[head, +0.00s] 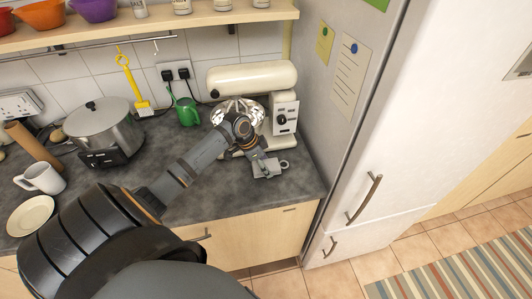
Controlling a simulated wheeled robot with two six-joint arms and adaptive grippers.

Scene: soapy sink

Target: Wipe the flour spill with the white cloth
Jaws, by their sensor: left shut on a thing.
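My left gripper (262,163) is low over the grey worktop, in front of the stand mixer. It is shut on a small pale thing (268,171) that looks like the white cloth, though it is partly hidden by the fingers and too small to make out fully. A pale loop shows at its right side. I cannot make out a flour spill on the worktop; the arm and gripper cover part of it. My right gripper is not in view.
The cream stand mixer (252,77) stands just behind the gripper, with the fridge (410,130) to the right. The worktop's front right (290,190) is clear.

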